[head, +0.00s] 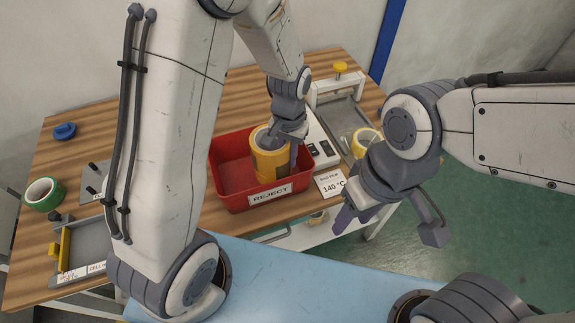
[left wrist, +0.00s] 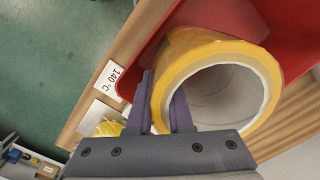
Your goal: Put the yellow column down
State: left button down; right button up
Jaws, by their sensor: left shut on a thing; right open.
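The yellow column (head: 269,160) is a tall yellow roll with a pale hollow core, inside or just above the red bin marked REJECT (head: 232,188). I cannot tell whether it touches the bin floor. My left gripper (head: 284,145) is shut on its wall at the right side. In the left wrist view, the column (left wrist: 190,52) shows its open end, with one finger of my left gripper (left wrist: 165,105) inside the core and one outside. My right gripper (head: 385,218) is open and empty, off the table's front right edge.
A card reading 140 °C (head: 331,183) lies right of the bin. Another yellow roll (head: 366,140) sits by a grey tray fixture (head: 345,112). A green roll (head: 44,194) and a blue piece (head: 65,131) are at the left. The bin's left part is empty.

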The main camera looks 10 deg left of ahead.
aim_at(288, 168)
pick_arm(q)
jog(key=shift+f, duration=2.25)
jog(key=shift+f, duration=0.1)
jog(key=c, duration=0.8)
grip_release()
jog(key=r, duration=1.1)
jog(key=shift+w+r, duration=0.2)
jog(key=shift+r, duration=0.05)
jog(key=s+d+r+m, duration=0.1)
jog(key=s+d+r, duration=0.1)
jog(key=s, duration=0.4)
jog(key=s+d+r+m, duration=0.2)
jog(key=s, duration=0.5)
jog(key=s+d+r+m+h, duration=0.1)
jog(key=s+r+m, duration=0.1)
jog(key=s, duration=0.5)
jog(key=shift+d+r, duration=0.15)
jog(key=shift+d, duration=0.25)
